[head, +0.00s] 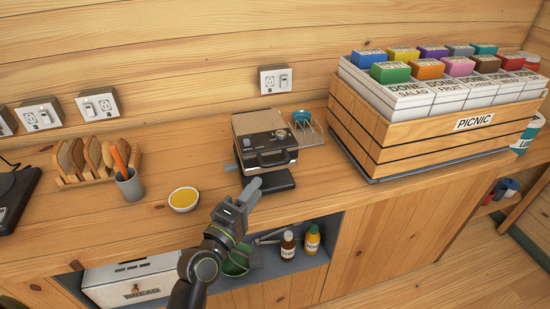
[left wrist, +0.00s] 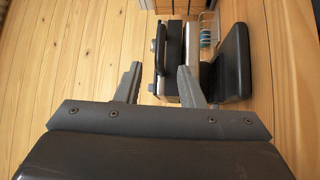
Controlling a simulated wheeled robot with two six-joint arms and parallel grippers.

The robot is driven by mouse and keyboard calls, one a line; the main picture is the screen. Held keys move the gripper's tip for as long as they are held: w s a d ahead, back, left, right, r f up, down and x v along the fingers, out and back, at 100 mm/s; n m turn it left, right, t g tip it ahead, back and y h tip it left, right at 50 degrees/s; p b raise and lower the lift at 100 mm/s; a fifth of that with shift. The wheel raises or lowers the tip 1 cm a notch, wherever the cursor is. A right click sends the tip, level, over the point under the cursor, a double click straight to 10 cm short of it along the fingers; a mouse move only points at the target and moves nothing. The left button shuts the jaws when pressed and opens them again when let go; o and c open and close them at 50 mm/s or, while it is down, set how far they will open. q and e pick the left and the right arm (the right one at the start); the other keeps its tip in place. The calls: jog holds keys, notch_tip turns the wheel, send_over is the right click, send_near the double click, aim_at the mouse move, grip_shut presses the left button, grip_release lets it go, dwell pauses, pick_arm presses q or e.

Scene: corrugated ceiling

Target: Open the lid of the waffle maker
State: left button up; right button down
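The waffle maker (head: 262,128) stands on the wooden counter near the wall, with its tan lid down and a dark front panel and handle (head: 272,158). A black slab (head: 270,182) sticks out at its front. In the left wrist view, the waffle maker's dark handle (left wrist: 160,48) shows ahead, with the black slab (left wrist: 236,62) to the right. My left gripper (head: 246,192) is in front of the waffle maker, above the counter's front edge. Its fingers (left wrist: 160,76) are apart with nothing visibly held between them. My right gripper is in neither view.
A wooden picnic crate (head: 430,148) of boxes stands close to the right. A wire rack with a blue item (head: 303,117) touches or nears the waffle maker's right side. An open shelf lies below.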

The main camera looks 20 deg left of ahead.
aim_at(274, 164)
pick_arm(q)
jog(key=p+x, duration=0.2)
jog(key=x, duration=0.8)
jog(key=shift+w, duration=0.15)
jog(key=shift+c, duration=0.2)
grip_shut()
